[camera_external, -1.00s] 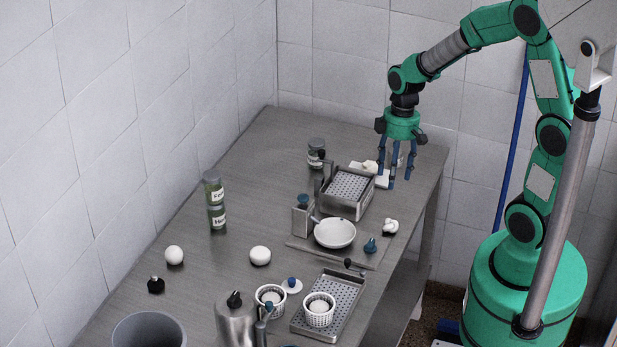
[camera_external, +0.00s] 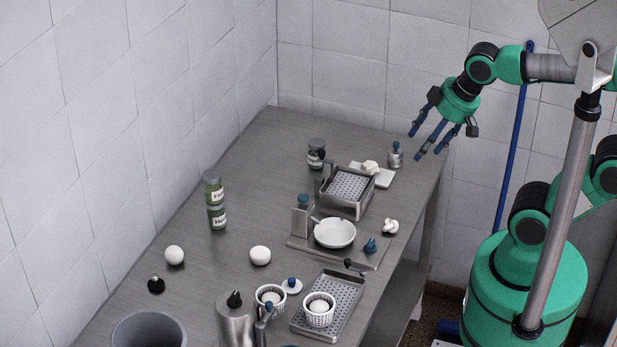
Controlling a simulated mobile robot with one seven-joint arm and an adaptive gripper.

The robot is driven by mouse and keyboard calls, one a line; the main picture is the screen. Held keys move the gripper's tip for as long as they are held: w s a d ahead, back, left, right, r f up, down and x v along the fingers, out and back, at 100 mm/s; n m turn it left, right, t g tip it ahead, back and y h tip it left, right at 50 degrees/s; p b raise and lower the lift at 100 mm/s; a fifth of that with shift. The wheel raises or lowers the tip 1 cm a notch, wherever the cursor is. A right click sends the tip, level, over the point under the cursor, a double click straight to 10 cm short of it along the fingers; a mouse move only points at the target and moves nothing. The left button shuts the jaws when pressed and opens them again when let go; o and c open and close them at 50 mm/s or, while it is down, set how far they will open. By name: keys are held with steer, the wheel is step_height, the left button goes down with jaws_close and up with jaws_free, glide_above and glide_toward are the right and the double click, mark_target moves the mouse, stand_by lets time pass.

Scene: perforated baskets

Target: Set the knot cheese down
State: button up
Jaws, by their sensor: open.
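A small white knot-shaped piece (camera_external: 390,226), which looks like the knot cheese, rests on the metal table at the right of the white pan. Another white lump (camera_external: 370,167) sits on a white board (camera_external: 385,179) behind the perforated tray; its exact shape is too small to tell. My gripper (camera_external: 424,146) is open and empty, with its blue fingers spread. It is raised at the table's far right corner, apart from both white pieces.
A small metal bottle (camera_external: 395,155) stands close to my gripper.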

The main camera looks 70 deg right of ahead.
steer(key=shift+s+a+r+t, duration=0.2)
steer(key=shift+s+r, duration=0.1)
steer(key=shift+s, duration=0.15)
steer(key=shift+s+a+r+t, duration=0.1)
steer(key=shift+s+a+r, duration=0.15)
steer(key=shift+s, duration=0.2)
steer(key=shift+f, duration=0.2)
stand_by(0.8)
